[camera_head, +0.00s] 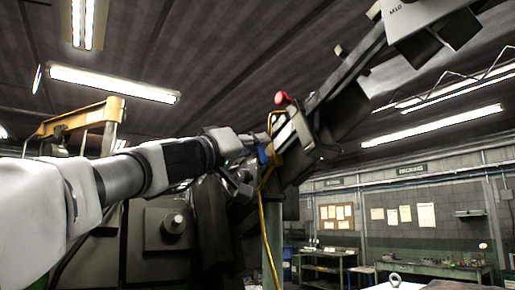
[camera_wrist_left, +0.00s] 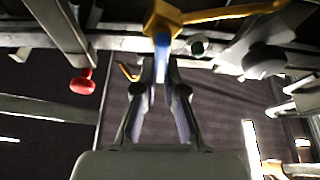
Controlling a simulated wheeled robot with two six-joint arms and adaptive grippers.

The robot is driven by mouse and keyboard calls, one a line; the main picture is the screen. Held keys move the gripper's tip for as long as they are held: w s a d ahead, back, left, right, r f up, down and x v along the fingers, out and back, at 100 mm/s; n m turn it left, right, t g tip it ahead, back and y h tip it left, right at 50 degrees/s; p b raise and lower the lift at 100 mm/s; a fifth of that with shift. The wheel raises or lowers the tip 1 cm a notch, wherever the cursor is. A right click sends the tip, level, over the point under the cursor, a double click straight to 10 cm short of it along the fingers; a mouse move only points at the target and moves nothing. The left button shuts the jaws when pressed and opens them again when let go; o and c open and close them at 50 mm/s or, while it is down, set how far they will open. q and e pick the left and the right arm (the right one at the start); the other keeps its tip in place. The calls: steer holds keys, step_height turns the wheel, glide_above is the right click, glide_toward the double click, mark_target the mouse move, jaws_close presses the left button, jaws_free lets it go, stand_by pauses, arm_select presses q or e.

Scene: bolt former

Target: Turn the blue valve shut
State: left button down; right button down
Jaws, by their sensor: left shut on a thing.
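The blue valve (camera_head: 264,155) is a small blue lever on a yellow fitting of the machine, near the middle of the head view. In the left wrist view the blue valve (camera_wrist_left: 162,48) hangs from the yellow fitting (camera_wrist_left: 163,18) and reaches down between my fingertips. My left gripper (camera_head: 253,158) comes in from the left and is at the valve. In the wrist view my left gripper (camera_wrist_left: 160,70) is shut on the blue lever, whose lower end is partly hidden by the fingers. My right gripper is not in view.
A red knob (camera_head: 282,98) sits on the machine just above the valve, and shows left of the fingers in the wrist view (camera_wrist_left: 83,82). A yellow pipe (camera_head: 265,225) runs down below the valve. Workbenches (camera_head: 440,268) stand far off at the right.

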arm_select(q)
steer(key=shift+w+f+n+y, duration=0.2)
steer(key=shift+n+y, duration=0.2)
steer(key=shift+n, duration=0.7)
steer(key=shift+a+t, duration=0.1)
steer(key=shift+t, duration=0.2)
steer(key=c, duration=1.5)
jaws_free()
steer(key=shift+o, duration=1.3)
steer(key=shift+w, duration=0.1)
steer(key=shift+w+d, duration=0.1)
steer(key=shift+d, duration=0.15)
steer(key=shift+a, duration=0.2)
